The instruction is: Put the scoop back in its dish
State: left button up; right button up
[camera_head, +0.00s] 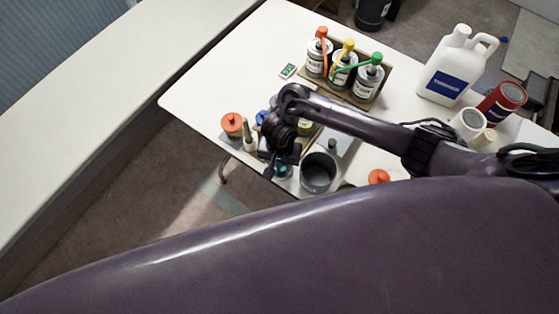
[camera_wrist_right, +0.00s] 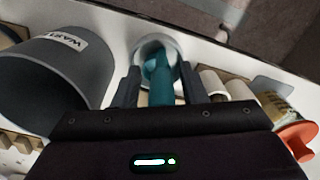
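The teal scoop (camera_wrist_right: 162,84) stands between the fingers of my right gripper (camera_wrist_right: 160,82) in the right wrist view. Its far end is over or inside a small round pale dish (camera_wrist_right: 143,46); whether it touches the bottom cannot be told. The fingers are apart, with narrow gaps beside the handle, so the gripper looks open around it. In the head view my right gripper (camera_head: 275,168) points down at the table's near edge, and a bit of teal scoop (camera_head: 283,171) shows beside it. The arm hides most of the dish there. My left gripper is not in view.
A grey pot (camera_head: 318,173) stands close to the right gripper; it also fills the left of the wrist view (camera_wrist_right: 60,75). An orange-lidded jar (camera_head: 232,125) is at left. Pump cans (camera_head: 343,72), a white jug (camera_head: 455,70) and a red can (camera_head: 502,100) stand farther back.

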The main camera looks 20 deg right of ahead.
jog(key=shift+r, duration=0.15)
jog(key=shift+a+r, duration=0.1)
jog(key=shift+r, duration=0.25)
notch_tip(320, 180, up, 12)
jog(key=p, duration=0.8)
jog(key=shift+f, duration=0.2)
